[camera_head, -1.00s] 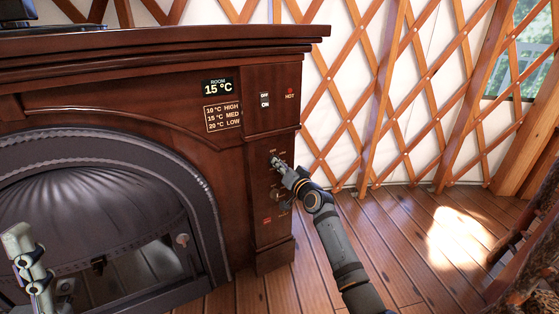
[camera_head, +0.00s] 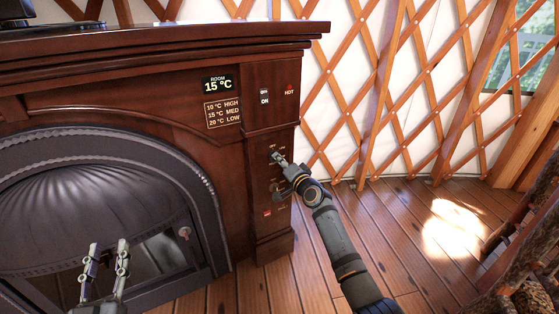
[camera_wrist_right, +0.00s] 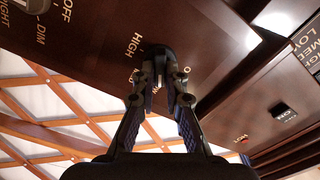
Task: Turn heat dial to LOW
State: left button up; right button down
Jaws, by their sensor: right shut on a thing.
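The dark heat dial (camera_wrist_right: 160,50) is on the wooden fireplace's right-hand panel. In the right wrist view, the word HIGH is beside it; other lettering is partly hidden by my fingers, so I cannot tell where its pointer stands. My right gripper (camera_head: 277,158) is shut on the dial, its two fingers (camera_wrist_right: 162,78) on either side of it in the wrist view. My left gripper (camera_head: 107,248) is open and empty in front of the arched firebox, its fingers apart and pointing up. The ROOM display (camera_head: 217,84) reads 15 °C.
A placard (camera_head: 222,112) lists 10 °C HIGH, 15 °C MED, 20 °C LOW. An ON switch (camera_head: 264,96) and a red HOT lamp (camera_head: 290,88) are above the dial. A lower knob (camera_head: 276,187) is just below my right gripper. Open floor (camera_head: 380,225) lies right of the fireplace.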

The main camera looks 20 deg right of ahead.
jog(key=shift+f, duration=0.1)
jog(key=c, duration=1.4)
grip_release()
jog(key=s+d, duration=0.2)
jog(key=s, duration=0.9)
jog(key=shift+s+d, duration=0.15)
jog(key=shift+s, duration=0.25)
